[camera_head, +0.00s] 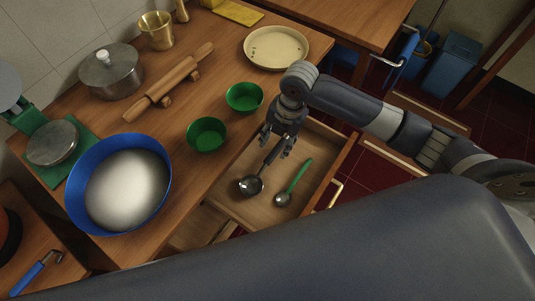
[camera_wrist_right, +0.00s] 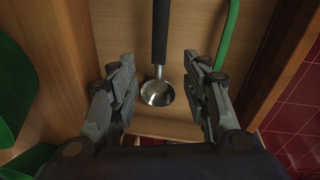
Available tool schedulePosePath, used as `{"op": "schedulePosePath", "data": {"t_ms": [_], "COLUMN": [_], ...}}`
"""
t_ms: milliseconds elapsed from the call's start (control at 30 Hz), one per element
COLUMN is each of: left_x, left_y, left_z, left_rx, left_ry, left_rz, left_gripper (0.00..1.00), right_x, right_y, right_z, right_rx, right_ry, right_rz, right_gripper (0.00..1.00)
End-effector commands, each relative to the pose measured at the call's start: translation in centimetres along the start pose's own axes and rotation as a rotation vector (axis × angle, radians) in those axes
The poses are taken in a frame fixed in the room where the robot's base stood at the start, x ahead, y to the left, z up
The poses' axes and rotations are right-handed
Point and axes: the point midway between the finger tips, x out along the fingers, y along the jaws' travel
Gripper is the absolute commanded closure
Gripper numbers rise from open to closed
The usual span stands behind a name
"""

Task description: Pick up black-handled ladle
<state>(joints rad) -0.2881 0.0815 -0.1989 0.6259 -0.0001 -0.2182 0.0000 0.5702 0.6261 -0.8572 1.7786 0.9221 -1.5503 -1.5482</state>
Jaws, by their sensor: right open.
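The black-handled ladle (camera_head: 251,185) lies in the open drawer, with its metal bowl toward the drawer's near left and its black handle running up toward my right gripper. My right gripper (camera_head: 277,148) is open and above the handle end. In the right wrist view, the ladle's bowl (camera_wrist_right: 157,93) shows between and beyond the two open fingers of the right gripper (camera_wrist_right: 160,92), with the black handle running up out of the frame. The fingers are apart from the ladle in that view. My left gripper is not in view.
A green-handled spoon (camera_head: 284,198) lies right of the ladle in the drawer (camera_head: 237,211). Two green bowls (camera_head: 207,134) stand on the counter near the drawer. A blue bowl (camera_head: 74,205) with white contents, a lidded pot (camera_head: 110,75) and a rolling pin (camera_head: 178,76) are farther left.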

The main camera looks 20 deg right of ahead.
Motion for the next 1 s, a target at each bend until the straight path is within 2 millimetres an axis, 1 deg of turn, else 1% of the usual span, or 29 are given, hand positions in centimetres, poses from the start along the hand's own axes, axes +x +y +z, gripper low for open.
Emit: {"op": "schedulePosePath", "data": {"t_ms": [100,200,300,467,733,833,1000], "left_x": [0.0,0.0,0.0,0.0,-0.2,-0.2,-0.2], "left_y": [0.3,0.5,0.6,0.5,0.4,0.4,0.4], "left_z": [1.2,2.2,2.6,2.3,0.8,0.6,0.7], "left_rx": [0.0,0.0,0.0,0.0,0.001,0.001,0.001], "left_ry": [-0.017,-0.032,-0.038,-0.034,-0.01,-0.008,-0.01], "left_rz": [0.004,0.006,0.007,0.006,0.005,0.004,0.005], "left_gripper": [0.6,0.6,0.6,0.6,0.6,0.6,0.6], "right_x": [2.0,3.5,4.7,5.7,9.6,10.3,10.4], "right_y": [-0.1,0.0,0.0,0.0,0.1,0.1,0.1], "right_z": [-0.2,-0.1,-0.2,-0.2,-0.3,-0.3,-0.3], "right_rx": [-0.002,-0.001,0.0,0.0,0.0,0.0,-0.001], "right_ry": [0.005,0.003,0.003,0.002,0.001,0.0,0.0], "right_rz": [-0.004,-0.003,-0.001,-0.001,-0.001,-0.001,0.001], "right_gripper": [0.56,0.56,0.56,0.56,0.56,0.56,0.56]}}
